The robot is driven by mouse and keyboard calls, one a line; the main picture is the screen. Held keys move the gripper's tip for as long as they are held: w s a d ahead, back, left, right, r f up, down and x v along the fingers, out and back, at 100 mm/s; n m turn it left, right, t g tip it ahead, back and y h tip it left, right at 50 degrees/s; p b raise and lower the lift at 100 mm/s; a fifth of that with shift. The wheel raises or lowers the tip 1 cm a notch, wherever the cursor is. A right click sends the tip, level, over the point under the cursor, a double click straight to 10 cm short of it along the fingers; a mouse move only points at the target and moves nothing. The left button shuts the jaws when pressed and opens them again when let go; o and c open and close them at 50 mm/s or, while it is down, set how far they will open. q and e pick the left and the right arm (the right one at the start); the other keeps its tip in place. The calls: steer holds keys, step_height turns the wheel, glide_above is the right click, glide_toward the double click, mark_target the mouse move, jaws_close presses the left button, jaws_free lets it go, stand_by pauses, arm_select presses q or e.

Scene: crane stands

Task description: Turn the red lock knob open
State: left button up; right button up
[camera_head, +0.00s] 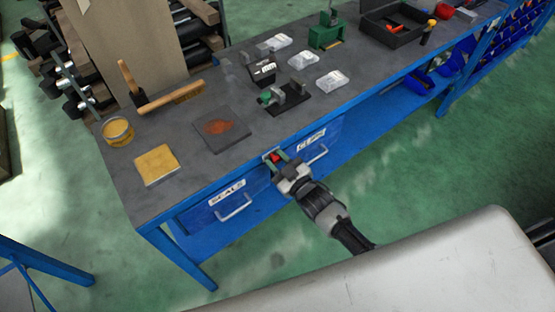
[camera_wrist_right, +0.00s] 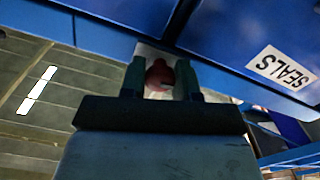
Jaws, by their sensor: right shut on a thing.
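The red lock knob (camera_head: 274,157) sits on the front of the blue workbench, between the two drawers. My right gripper (camera_head: 279,163) reaches it from the front, with its two green fingers on either side of the knob. In the right wrist view the red knob (camera_wrist_right: 159,76) shows between the fingertips (camera_wrist_right: 161,80), and the gripper is shut on it. The fingers hide part of the knob, so its turn angle cannot be read. My left gripper is not in view.
The SEALS drawer (camera_head: 228,200) with its handle is left of the knob; another labelled drawer (camera_head: 318,148) is right. Green floor lies in front.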

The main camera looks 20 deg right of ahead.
steer(key=shift+f, duration=0.15)
stand_by(0.3)
steer(key=o, duration=0.9)
steer(key=b+v, duration=0.1)
steer(key=v, duration=0.9)
steer(key=shift+s+d, duration=0.15)
steer(key=shift+s, duration=0.25)
